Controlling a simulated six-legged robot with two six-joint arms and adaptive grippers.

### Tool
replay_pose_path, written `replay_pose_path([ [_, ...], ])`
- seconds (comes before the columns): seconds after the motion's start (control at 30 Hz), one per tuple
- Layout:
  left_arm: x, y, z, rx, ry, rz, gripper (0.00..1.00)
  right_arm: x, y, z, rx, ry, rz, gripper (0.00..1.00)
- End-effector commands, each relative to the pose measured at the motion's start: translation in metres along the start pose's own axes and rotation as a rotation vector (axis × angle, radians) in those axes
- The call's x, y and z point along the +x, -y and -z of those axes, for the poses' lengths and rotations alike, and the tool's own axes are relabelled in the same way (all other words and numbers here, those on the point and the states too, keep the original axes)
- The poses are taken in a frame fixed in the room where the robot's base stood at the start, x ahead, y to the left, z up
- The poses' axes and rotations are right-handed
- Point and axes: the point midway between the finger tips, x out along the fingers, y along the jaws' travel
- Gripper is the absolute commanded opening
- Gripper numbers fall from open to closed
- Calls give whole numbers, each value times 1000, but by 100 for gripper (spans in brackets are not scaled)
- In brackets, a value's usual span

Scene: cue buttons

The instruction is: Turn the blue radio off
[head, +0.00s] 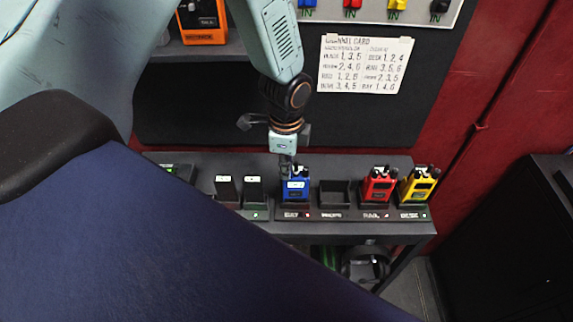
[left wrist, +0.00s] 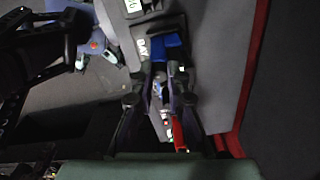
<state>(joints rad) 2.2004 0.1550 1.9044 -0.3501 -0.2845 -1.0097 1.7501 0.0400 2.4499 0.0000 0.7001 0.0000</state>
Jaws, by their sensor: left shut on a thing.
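The blue radio (head: 297,190) stands upright in a slot of the dark charging shelf (head: 350,228), above a label that seems to read BAY. My left gripper (head: 288,176) reaches down from above and is shut on the top of the blue radio, at its knob and antenna end. The fingers hide part of that top, so I cannot tell how the knob is turned. In the left wrist view the blue radio (left wrist: 172,45) shows just beyond the fingertips (left wrist: 166,66). My right gripper is in neither view.
An empty slot (head: 335,193) is right of the blue radio, then a red radio (head: 380,186) and a yellow radio (head: 419,186). Two black units (head: 239,188) stand to the left. A channel card (head: 365,64) hangs on the wall behind. An orange device (head: 202,20) sits higher up.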

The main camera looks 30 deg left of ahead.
Motion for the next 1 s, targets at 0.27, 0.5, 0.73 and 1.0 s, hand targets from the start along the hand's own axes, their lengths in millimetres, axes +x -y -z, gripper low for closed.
replay_pose_path([
  [0.27,0,0,0,-23,0,1,0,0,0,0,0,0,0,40],
  [0.5,-1,1,0,-225,5,2,0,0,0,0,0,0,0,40],
  [0.73,0,1,1,-396,8,2,0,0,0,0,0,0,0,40],
  [1.0,0,1,1,-435,9,2,0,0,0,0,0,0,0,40],
])
